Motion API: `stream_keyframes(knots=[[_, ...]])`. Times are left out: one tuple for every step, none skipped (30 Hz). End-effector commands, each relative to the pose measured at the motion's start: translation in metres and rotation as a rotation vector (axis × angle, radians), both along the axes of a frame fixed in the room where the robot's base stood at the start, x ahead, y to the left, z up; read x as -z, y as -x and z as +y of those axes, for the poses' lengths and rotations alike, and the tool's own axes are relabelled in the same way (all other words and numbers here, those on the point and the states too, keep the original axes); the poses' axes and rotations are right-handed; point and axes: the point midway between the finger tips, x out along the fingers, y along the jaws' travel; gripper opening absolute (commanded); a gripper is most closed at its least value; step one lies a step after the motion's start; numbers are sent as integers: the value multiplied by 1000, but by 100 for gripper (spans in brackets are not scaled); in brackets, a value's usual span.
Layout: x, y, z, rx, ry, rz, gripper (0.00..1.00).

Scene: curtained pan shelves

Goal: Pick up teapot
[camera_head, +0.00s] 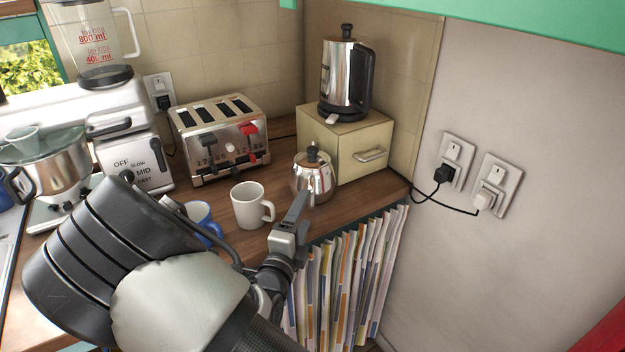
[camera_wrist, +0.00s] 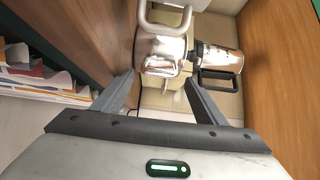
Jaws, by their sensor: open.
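The teapot (camera_head: 316,180) is a small, shiny metal pot with a dark knob on its lid. It stands upright on the wooden counter, in front of the cream drawer box and right of the white mug. My gripper (camera_head: 296,206) is open at the counter's front edge, close in front of the teapot. In the wrist view the teapot (camera_wrist: 161,47) appears beyond the two open fingers, roughly in line with the gap between them. A pale loop, which looks like its handle, shows above it. No contact is visible.
A tall metal kettle (camera_head: 345,78) stands on the drawer box (camera_head: 366,150) just behind. A white mug (camera_head: 248,205) and a blue mug (camera_head: 203,217) stand to the left, near my arm. A toaster (camera_head: 220,137) is behind them. A curtain (camera_head: 340,275) hangs below the counter.

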Motion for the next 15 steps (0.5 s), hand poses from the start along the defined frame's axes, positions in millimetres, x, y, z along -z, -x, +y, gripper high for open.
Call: stream_keyframes(knots=[[0, -5, -2, 2, 0, -1, 66], [0, -6, -2, 1, 0, -1, 66], [0, -8, -3, 0, 1, -1, 66], [0, -9, -3, 0, 1, -1, 66], [0, -11, -3, 1, 0, -1, 66], [0, -15, -4, 2, 0, -1, 66], [0, -18, -5, 3, -1, -1, 66], [0, -23, -7, 3, -1, -1, 66], [1, -29, -8, 3, 0, -1, 66], [0, -34, -10, 3, 0, -2, 66], [0, -39, -11, 4, 0, -2, 66], [0, -46, -13, 3, 0, -1, 66], [0, -50, -13, 2, -1, -1, 66], [0, -54, -14, 3, 0, -2, 66], [0, -58, -15, 3, -1, -1, 66]])
